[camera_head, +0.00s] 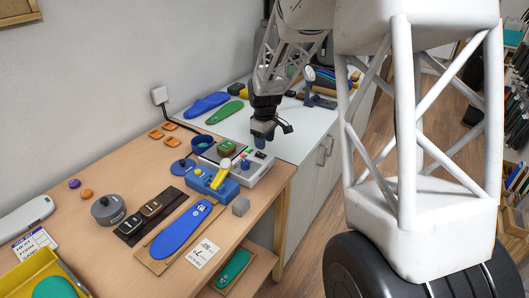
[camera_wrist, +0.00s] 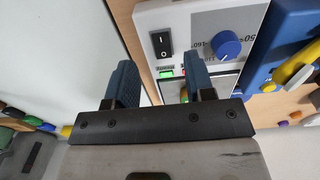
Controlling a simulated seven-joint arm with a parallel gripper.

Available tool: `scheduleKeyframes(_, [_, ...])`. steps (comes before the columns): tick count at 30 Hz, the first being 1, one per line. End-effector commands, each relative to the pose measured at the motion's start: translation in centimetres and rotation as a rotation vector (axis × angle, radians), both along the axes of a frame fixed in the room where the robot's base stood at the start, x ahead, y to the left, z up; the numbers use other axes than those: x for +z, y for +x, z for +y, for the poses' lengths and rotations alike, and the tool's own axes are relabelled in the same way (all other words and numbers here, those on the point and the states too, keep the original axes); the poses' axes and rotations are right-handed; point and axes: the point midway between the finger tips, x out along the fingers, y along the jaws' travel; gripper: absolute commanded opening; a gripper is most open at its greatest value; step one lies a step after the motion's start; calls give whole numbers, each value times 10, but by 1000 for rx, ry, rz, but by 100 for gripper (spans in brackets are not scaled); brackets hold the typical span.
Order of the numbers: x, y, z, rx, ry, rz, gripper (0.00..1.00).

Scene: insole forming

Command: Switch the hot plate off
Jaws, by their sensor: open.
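The hot plate (camera_head: 262,170) is a white box with a dark top plate, standing near the right end of the wooden table. In the wrist view its front panel (camera_wrist: 190,18) shows a black rocker switch (camera_wrist: 162,44), a blue knob (camera_wrist: 227,44) and a lit green strip (camera_wrist: 166,73). My gripper (camera_head: 262,140) is above the panel end of the hot plate. In the wrist view its two dark blue fingers (camera_wrist: 160,78) are apart with nothing between them. The rocker lies just beyond the fingertips, and I see no contact. Which side of the rocker is pressed is unclear.
A blue fixture with a yellow lever (camera_head: 220,180) stands right beside the hot plate.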

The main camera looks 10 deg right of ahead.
Motion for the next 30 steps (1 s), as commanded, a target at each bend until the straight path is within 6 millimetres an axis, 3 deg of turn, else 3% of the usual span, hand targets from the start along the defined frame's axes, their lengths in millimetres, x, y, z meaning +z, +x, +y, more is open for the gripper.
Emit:
scheduleKeyframes(12, [-47,0,0,0,0,1,49])
scheduleKeyframes(25, [-53,0,0,0,0,0,49])
scheduleKeyframes(26, [-53,0,0,0,0,0,47])
scheduleKeyframes(30, [-53,0,0,0,0,0,26])
